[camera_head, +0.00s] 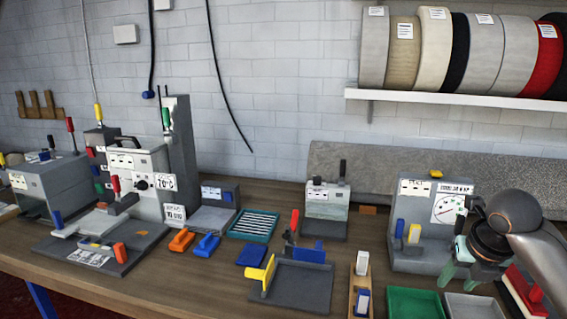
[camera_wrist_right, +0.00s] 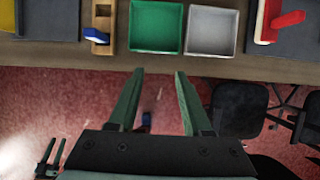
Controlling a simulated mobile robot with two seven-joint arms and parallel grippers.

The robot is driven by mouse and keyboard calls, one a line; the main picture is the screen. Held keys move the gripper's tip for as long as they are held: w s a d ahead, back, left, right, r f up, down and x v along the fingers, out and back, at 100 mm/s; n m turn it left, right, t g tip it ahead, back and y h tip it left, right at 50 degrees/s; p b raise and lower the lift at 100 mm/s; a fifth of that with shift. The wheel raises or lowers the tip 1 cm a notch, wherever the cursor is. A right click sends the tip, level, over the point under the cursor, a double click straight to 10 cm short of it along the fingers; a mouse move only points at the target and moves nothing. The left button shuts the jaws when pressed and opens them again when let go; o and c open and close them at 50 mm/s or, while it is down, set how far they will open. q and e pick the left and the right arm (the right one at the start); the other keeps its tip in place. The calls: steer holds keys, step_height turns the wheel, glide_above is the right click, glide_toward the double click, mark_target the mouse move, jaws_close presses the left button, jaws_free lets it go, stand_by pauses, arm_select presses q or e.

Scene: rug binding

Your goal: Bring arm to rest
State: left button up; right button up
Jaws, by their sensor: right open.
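My right arm comes in from the right edge of the head view. Its gripper (camera_head: 462,272) has green fingers and hangs over the right part of the workbench's front, near the gauge panel and the trays. In the right wrist view the gripper (camera_wrist_right: 159,74) is open, with nothing between its fingers. There, red floor shows between and beyond the fingers, and the bench edge crosses above the tips. My left gripper does not show in the head view.
The wooden workbench (camera_head: 375,240) carries a green tray (camera_head: 415,303), a grey tray (camera_head: 472,306), a gauge panel (camera_head: 418,262) and several machines. Rolls of binding (camera_head: 432,55) stand on a wall shelf. Black chairs (camera_wrist_right: 238,108) stand on the floor. A dark pronged shape (camera_wrist_right: 45,160) is unclear.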

steer(key=s+a+f+m+t+y, duration=0.15)
steer(key=a+f+m, duration=0.45)
steer(key=f, duration=0.6)
steer(key=s+a+f+m+t+y, duration=0.1)
steer(key=a+f+m+y, duration=0.1)
steer(key=a+f+m, duration=0.7)
steer(key=s+f+m+t, duration=0.1)
steer(key=s+f+m, duration=0.6)
steer(key=s, duration=0.3)
steer(key=s+a+f+m+t, duration=0.1)
steer(key=s+f+m, duration=0.6)
steer(key=s+m, duration=0.2)
steer(key=shift+s, duration=0.6)
steer(key=shift+a, duration=0.1)
